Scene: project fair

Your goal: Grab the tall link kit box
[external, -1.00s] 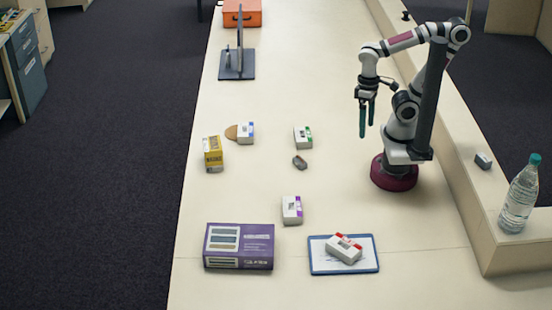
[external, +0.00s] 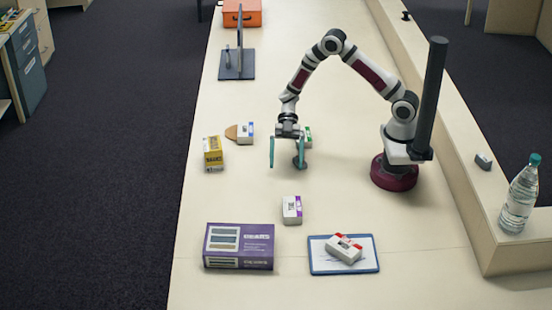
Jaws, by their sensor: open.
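No label can be read clearly enough to tell which box is the link kit. Several small white boxes lie on the table: one with a purple end (external: 292,210), one with a blue end (external: 246,132), one with a green end (external: 308,136) and one with a red end (external: 344,249). A yellow box (external: 213,153) stands at the left. My gripper (external: 286,163) is open and empty, fingers pointing down, above the table between the yellow box and my base. It partly hides the green-ended box and a small grey lump behind its right finger.
A large purple box (external: 239,246) lies at the front left. A blue-edged clipboard (external: 326,266) lies under the red-ended box. A brown disc (external: 231,132) touches the blue-ended box. A monitor stand (external: 237,66) and orange case (external: 242,13) are farther back. A bottle (external: 520,195) stands on the right ledge.

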